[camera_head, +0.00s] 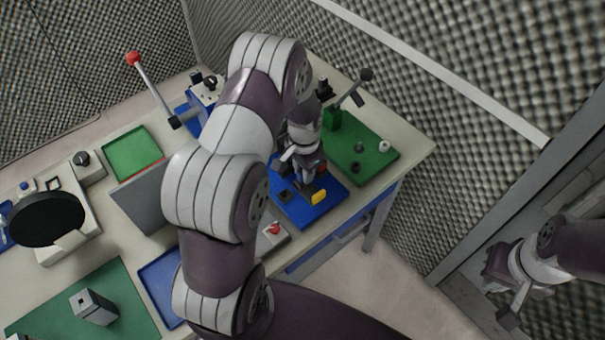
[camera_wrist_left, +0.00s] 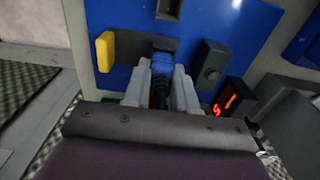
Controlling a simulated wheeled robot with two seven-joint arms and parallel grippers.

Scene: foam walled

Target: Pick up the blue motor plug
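The blue motor plug (camera_wrist_left: 162,63) shows in the left wrist view, at a dark block on the blue panel (camera_wrist_left: 215,20). My left gripper (camera_wrist_left: 162,82) has one finger on each side of the plug, very close to it. Whether both fingers press on it cannot be told. In the head view my left gripper (camera_head: 302,160) is over the blue panel (camera_head: 312,208), and the plug is hidden there. My right gripper (camera_head: 503,296) hangs at the right, away from the table, with nothing seen in it.
A red lit display (camera_wrist_left: 228,103) is close by. A green board (camera_head: 370,163) with a lever (camera_head: 352,88) lies right of the blue panel.

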